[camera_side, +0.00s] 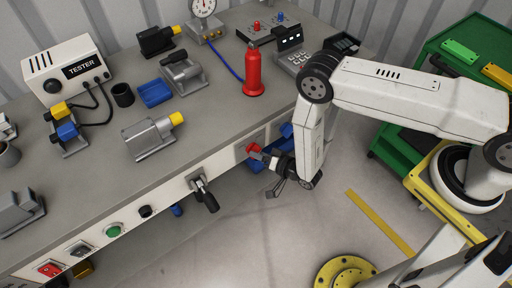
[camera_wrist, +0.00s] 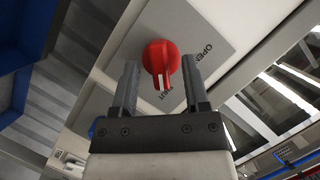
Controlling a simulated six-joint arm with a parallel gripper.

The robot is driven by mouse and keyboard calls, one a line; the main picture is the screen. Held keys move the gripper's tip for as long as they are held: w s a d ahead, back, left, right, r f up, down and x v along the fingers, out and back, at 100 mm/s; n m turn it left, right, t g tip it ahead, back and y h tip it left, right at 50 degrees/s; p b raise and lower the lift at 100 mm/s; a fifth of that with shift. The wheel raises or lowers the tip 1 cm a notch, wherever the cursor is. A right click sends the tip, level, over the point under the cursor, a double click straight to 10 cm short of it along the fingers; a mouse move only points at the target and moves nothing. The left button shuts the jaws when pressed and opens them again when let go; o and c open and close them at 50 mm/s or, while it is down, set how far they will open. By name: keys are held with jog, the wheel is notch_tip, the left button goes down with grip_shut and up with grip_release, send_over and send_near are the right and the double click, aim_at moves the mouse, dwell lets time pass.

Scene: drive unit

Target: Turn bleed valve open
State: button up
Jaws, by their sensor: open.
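The bleed valve is a red knob (camera_wrist: 160,58) on a grey plate (camera_wrist: 205,35) on the bench's front panel. In the wrist view its pointer, with a white mark, points down to the partly hidden label that ends in "UT"; "OPEN" is printed to the right. My gripper (camera_wrist: 159,82) is open, with one finger on each side of the knob's handle and a visible gap on both sides. In the side view the red knob (camera_side: 253,149) shows at the bench front, with my gripper (camera_side: 262,156) right at it.
A black lever handle (camera_side: 205,195) sticks out of the front panel left of my gripper. Blue bins (camera_side: 287,130) are close by the gripper. The floor in front is mostly clear.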

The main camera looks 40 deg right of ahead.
jog(key=shift+w+a+f, duration=0.1)
jog(key=shift+w, duration=0.3)
grip_shut()
